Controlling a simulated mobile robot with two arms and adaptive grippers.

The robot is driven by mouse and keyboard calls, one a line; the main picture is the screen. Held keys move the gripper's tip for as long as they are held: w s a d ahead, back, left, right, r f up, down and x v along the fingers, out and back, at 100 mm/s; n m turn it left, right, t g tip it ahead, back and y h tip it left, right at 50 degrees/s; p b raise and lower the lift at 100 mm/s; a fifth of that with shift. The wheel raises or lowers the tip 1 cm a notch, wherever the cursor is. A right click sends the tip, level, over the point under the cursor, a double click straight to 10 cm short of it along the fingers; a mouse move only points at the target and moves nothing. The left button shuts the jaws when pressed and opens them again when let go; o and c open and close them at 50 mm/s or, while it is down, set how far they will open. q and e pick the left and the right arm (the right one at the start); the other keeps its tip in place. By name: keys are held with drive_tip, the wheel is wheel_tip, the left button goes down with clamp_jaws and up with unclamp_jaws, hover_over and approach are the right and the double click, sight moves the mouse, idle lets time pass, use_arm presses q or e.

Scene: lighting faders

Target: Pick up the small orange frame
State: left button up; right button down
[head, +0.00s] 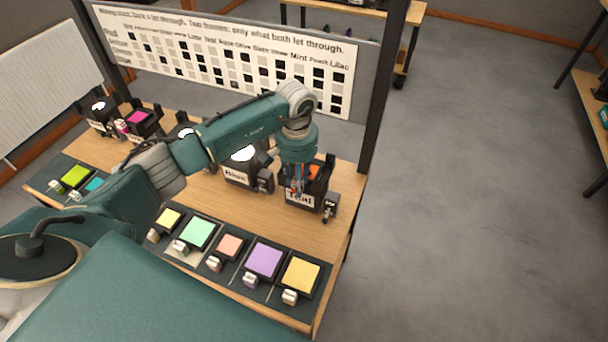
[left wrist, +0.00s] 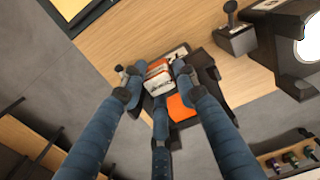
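The small orange frame (head: 315,172) sits in the black holder labelled "Teal" (head: 300,199), near the right end of the wooden table. In the left wrist view its orange panel (left wrist: 181,107) shows beside a pale tab with orange edges (left wrist: 158,77). My left gripper (head: 298,190) points down over this holder and hides part of it. In the left wrist view its blue fingers with dark tips (left wrist: 156,80) stand around the tab. I cannot tell whether they press on it. My right gripper is not in view.
A holder labelled "Black" (head: 236,174) stands left of the Teal one. Yellow, mint (head: 197,233), peach, purple (head: 263,260) and amber (head: 301,274) frames lie along the table's front edge. A dark post (head: 382,90) rises behind the table's right end. Open floor lies to the right.

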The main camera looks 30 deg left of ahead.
use_arm(q)
clamp_jaws()
drive_tip(key=shift+r, duration=0.1)
drive_tip(key=shift+w+r, duration=0.1)
drive_tip(key=shift+r, duration=0.4)
wheel_tip(320, 180, up, 19)
drive_tip(key=b, duration=0.5)
